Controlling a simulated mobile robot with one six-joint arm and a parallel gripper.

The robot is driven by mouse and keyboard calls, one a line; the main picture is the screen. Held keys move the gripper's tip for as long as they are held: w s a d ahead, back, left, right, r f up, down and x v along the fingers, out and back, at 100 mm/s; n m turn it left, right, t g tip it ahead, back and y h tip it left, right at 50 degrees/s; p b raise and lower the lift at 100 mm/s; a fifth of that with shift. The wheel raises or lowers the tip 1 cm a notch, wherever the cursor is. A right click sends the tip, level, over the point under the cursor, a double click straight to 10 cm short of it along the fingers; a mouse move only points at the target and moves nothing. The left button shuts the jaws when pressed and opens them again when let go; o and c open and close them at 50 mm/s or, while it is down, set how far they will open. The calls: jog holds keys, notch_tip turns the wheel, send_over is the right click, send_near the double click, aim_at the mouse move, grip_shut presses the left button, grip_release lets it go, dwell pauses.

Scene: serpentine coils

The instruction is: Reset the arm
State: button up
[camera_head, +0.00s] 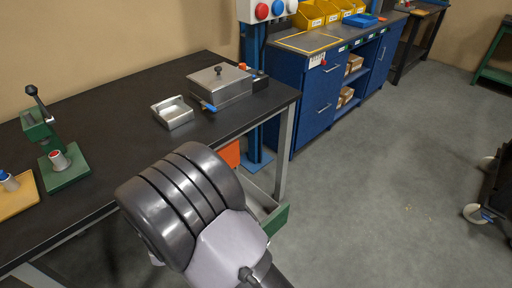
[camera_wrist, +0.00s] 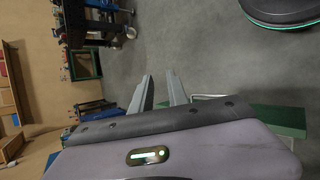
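My gripper (camera_wrist: 160,75) shows in the wrist view. Its two grey fingers stand apart with only floor visible between them, so it is open and empty. The wrist picture is turned on its side. In the head view my arm's dark, rounded link fills the lower middle, in front of the bench's near edge. My gripper's fingers cannot be made out in the head view.
The black workbench (camera_head: 120,102) holds a green press (camera_head: 62,160), a small metal tray (camera_head: 172,112) and a lidded metal box (camera_head: 220,85). A blue cabinet (camera_head: 308,100) stands behind. A dark cart (camera_head: 497,190) is at right. The grey floor (camera_head: 395,180) between is clear.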

jog(key=s+d+r+m+t+y, duration=0.1)
jog(key=s+d+r+m+y, duration=0.2)
jog(key=r, duration=0.5)
jog(key=s+d+r+m+t+y, duration=0.1)
jog(key=s+d+r+m+y, duration=0.2)
jog(key=r, duration=0.6)
jog(key=s+d+r+m+y, duration=0.3)
jog(key=d+r+m+y, duration=0.2)
jog(key=r, duration=0.3)
jog(key=shift+s+r+m+t+y, duration=0.25)
jog(key=shift+m+t+y, duration=0.2)
jog(key=shift+m, duration=0.25)
